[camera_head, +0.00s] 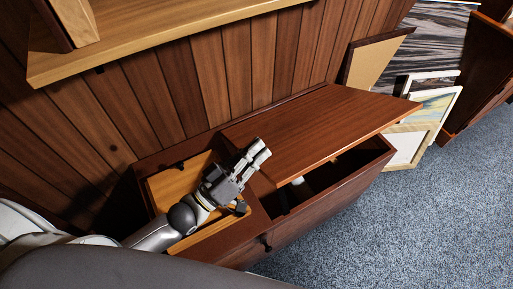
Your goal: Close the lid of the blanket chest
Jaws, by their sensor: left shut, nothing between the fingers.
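The reddish-brown blanket chest (320,204) stands against the paneled wall. Its lid (320,120) is partly open; the front edge is raised and a dark gap shows between it and the chest's front wall. My left gripper (259,151) is shut and empty, at the left end of the lid, above the chest's light-wood left section (176,186). Its fingertips overlap the lid's left edge in the picture; I cannot tell whether they touch it. My right gripper is not in view.
Several framed pictures (437,104) lean beside the chest's right end. A wooden shelf (180,32) juts from the wall above. Another dark wooden piece (484,82) stands at the far right. The blue-grey carpet (430,220) in front is clear.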

